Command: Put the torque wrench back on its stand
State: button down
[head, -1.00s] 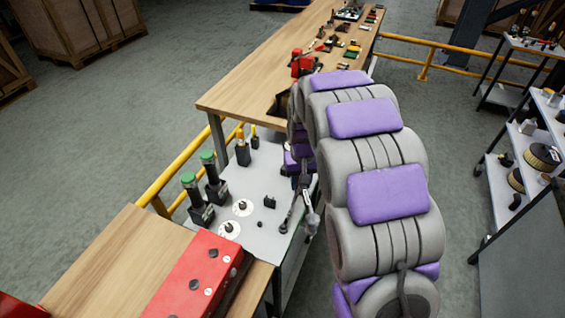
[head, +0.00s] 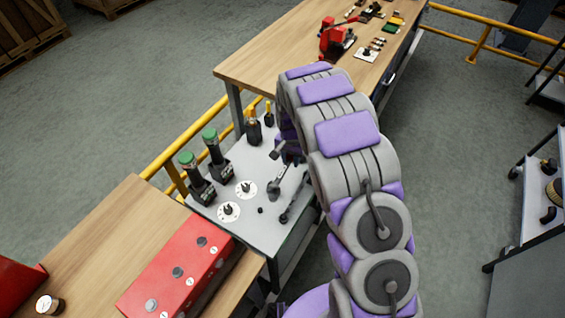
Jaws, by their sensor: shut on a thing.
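My gripper (head: 284,154) is mostly hidden behind my arm, over the right part of a grey cart top (head: 243,214). It is shut on a grey and dark tool (head: 275,177), which appears to be the torque wrench. Part of the tool shows left of my arm, low over the cart. Its lower end overlaps the spot of a small black holder, likely the stand, so the holder cannot be made out separately. I cannot tell whether they touch. A long dark tool (head: 297,201) lies along the cart's right side, apart from the held one.
Two white discs (head: 229,211) lie in front. A red box (head: 178,280) sits on the near wooden bench (head: 110,235). Another bench (head: 280,55) and yellow rails (head: 185,138) are behind.

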jog(key=shift+m, duration=0.7)
jog(key=shift+w+a+f+b, duration=0.1)
jog(key=shift+a+f, duration=0.5)
jog(key=shift+f, duration=0.9)
jog(key=shift+w+a+f+b, duration=0.1)
jog(key=shift+a+f, duration=0.45)
jog(key=shift+f, duration=0.95)
jog(key=shift+w+a+f+b, duration=0.1)
jog(key=shift+a+f, duration=0.5)
jog(key=shift+f, duration=1.15)
jog(key=shift+a, duration=0.25)
jog(key=shift+s+d+r, duration=0.1)
jog(key=shift+d, duration=0.2)
jog(key=shift+a, duration=0.2)
